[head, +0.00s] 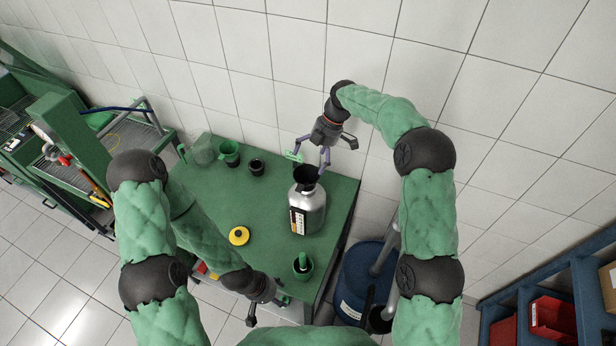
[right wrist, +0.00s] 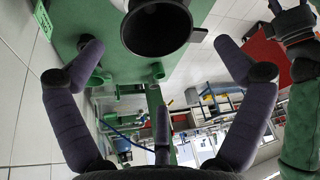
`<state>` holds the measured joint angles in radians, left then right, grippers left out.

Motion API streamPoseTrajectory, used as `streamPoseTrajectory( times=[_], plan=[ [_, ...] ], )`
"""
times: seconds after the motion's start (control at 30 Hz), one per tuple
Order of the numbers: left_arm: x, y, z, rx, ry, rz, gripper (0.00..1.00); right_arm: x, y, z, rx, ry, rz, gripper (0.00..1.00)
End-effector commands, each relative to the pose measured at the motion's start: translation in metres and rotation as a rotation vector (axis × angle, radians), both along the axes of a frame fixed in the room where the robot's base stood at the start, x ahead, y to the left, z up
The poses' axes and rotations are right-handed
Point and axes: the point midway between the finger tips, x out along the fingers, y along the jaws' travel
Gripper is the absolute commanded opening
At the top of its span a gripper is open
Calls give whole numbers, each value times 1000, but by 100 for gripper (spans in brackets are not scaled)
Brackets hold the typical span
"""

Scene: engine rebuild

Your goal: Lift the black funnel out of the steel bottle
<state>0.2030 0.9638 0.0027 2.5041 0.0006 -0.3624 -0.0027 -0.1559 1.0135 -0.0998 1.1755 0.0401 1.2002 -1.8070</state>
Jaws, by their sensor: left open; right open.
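The black funnel (head: 306,174) sits in the mouth of the steel bottle (head: 308,208), which stands upright on the right part of the green table. In the right wrist view the funnel's wide round mouth (right wrist: 156,27) faces the camera at the top, ahead of the fingers. My right gripper (head: 312,160) is open and empty just behind and above the funnel. Its spread fingers (right wrist: 160,60) show on either side of the funnel, apart from it. My left gripper (head: 268,306) is open and empty at the table's front edge. The funnel's spout is hidden inside the bottle.
On the green table (head: 265,200) are a green cup (head: 229,152), a black cup (head: 256,167), a yellow disc (head: 239,236) and a green pot (head: 302,266). A blue drum (head: 362,282) stands right of the table. The tiled wall is close behind.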

Motion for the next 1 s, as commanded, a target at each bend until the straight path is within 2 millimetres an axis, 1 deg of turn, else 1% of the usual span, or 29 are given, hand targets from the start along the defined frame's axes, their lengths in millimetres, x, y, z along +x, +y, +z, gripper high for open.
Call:
streamPoseTrajectory(
  times=[0.1, 0.2, 0.37, 0.57, 0.7, 0.8, 1.0],
  plan=[
    [0, 0, 5, 0, -1, 0, 59, -3, 6, -15, -1, 2, -1, 100],
    [1, 0, 6, 0, -1, 0, 59, -4, 9, -24, 0, 1, -2, 100],
    [1, 0, 9, 0, -1, 0, 59, -6, 11, -32, 0, 1, -2, 100],
    [1, 0, 23, 0, -1, 0, 59, -11, 19, -56, 0, 3, -2, 100],
    [1, 0, 26, 0, -2, 1, 59, -12, 25, -71, 0, 0, -2, 100],
    [1, 0, 27, 0, -2, 1, 59, -13, 26, -76, 0, -1, -3, 100],
    [1, 0, 26, 0, -1, 0, 59, -13, 26, -77, 0, -1, -3, 100]
  ],
)
